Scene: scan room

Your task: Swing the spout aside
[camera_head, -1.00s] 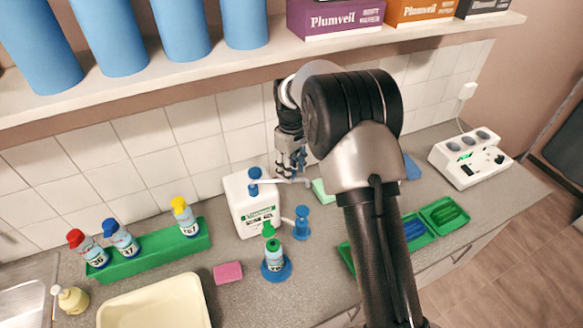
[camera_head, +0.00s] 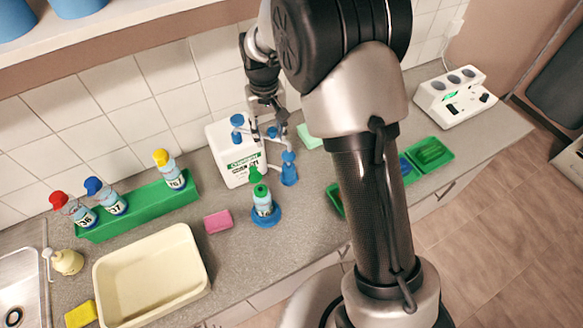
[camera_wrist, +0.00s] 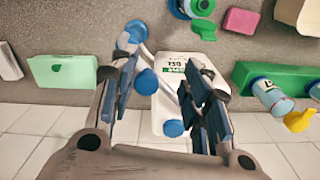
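A white canister (camera_head: 226,160) with a green-and-white label stands on the counter against the tiled wall. It also shows between and beyond my fingers in the wrist view (camera_wrist: 185,72). A blue cap (camera_head: 237,121) sits on top, and it appears low in the wrist view (camera_wrist: 173,128). A pale spout runs near the cap, partly hidden behind my fingers. A second blue knob shows in the wrist view (camera_wrist: 146,82), between my fingers. My gripper (camera_head: 268,108) is above the canister's right side. Its fingers (camera_wrist: 163,85) are apart; I see no grip on the spout.
A green rack (camera_head: 135,211) with bottles, a pink sponge (camera_head: 218,221) and a cream basin (camera_head: 150,278) lie left.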

